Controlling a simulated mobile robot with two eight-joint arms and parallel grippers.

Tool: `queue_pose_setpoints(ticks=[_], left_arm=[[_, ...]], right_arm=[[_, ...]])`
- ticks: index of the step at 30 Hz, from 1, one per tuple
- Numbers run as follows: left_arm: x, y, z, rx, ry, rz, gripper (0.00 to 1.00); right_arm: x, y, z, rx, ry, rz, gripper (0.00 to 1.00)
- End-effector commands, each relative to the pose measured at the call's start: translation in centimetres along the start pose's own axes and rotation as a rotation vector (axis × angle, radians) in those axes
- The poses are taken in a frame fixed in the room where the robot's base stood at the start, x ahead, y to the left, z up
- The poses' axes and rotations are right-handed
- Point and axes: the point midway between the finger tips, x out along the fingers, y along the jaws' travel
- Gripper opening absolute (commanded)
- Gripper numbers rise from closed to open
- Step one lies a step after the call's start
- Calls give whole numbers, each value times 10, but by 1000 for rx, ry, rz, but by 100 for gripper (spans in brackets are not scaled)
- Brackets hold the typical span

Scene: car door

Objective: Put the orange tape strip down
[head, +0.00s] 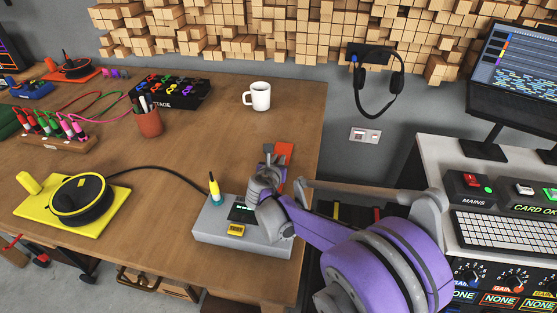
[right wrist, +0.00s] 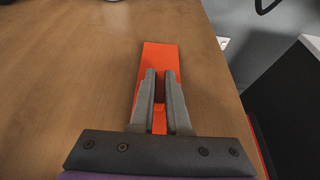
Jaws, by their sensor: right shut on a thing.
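The orange tape strip (head: 284,152) shows at the right end of the wooden table, partly hidden behind my right gripper (head: 269,160). In the right wrist view the strip (right wrist: 161,57) reaches out past the fingertips, flat and straight. My right gripper (right wrist: 161,75) is shut on the strip, with its near part between the two grey fingers. The strip is over the table near its right edge; I cannot tell whether it touches the wood. My left gripper is in neither view.
A grey box (head: 215,228) with a yellow-tipped tool stands just in front of my right gripper. A white mug (head: 257,97) stands further back. A yellow reel (head: 82,200) sits at left. The table (head: 185,150) is clear in the middle. A control console (head: 440,150) is at right.

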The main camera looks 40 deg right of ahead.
Motion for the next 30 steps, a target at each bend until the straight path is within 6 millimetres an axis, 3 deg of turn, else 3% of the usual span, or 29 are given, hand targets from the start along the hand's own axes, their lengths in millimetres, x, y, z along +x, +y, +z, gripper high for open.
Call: queue_pose_setpoints(ticks=[3, 4, 9, 20, 30], left_arm=[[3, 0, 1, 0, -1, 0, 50], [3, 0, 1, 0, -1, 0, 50], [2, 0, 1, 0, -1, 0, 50], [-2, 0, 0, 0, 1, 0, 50], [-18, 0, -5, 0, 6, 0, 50]], right_arm=[[2, 0, -4, 0, 0, 0, 0], [2, 0, -4, 0, 0, 0, 18], [1, 0, -3, 0, 0, 0, 44], [-3, 0, 2, 0, 0, 1, 44], [-70, 1, 2, 0, 0, 4, 44]])
